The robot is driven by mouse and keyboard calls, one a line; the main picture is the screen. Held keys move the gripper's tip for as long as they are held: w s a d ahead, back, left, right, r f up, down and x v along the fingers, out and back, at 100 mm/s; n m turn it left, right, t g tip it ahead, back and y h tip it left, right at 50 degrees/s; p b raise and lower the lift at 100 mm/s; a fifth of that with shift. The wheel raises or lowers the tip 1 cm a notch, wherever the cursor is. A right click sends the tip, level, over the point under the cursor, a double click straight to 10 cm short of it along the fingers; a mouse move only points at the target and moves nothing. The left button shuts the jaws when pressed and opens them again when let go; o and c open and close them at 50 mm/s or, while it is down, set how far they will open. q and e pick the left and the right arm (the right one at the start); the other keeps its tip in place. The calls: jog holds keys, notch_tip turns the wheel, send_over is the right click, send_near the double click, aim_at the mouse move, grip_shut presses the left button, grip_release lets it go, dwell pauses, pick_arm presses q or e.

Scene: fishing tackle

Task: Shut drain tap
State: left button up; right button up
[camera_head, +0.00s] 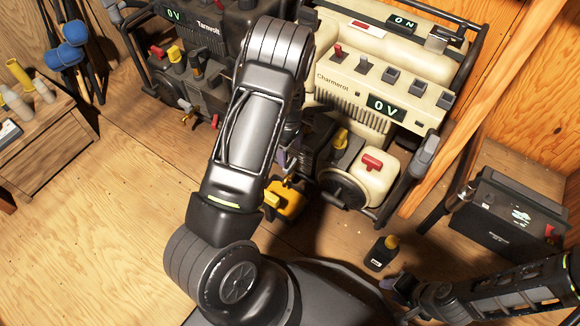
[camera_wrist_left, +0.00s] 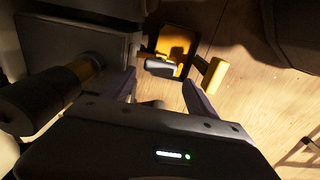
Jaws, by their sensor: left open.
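The cream generator (camera_head: 350,75) stands upper right in the head view. In the left wrist view the yellow piece (camera_wrist_left: 178,42) lies beyond the fingertips, with a pale cylindrical part in front. A yellow lever (camera_wrist_left: 214,75) shows just right of the right finger. I cannot tell for sure which part is the drain tap. My left gripper (camera_wrist_left: 160,88) is open with nothing clearly between its fingers; my forearm mostly hides it in the head view. My right gripper (camera_head: 398,283) is at lower right; its jaws are unclear.
A dark generator (camera_head: 200,75) stands to the left of the cream one. A small dark bottle with a yellow cap (camera_head: 383,253) stands on the floor. A black battery-like box (camera_head: 510,215) is at right, beside a wooden post (camera_head: 480,100). A wooden crate (camera_head: 50,150) is at left. The floor at lower left is clear.

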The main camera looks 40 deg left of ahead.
aim_at(290, 163)
pick_arm(q)
notch_tip(290, 163, down, 8)
jog(key=b, duration=0.3)
jog(key=shift+r, duration=0.1)
dwell(0.3)
jog(key=c, duration=1.1)
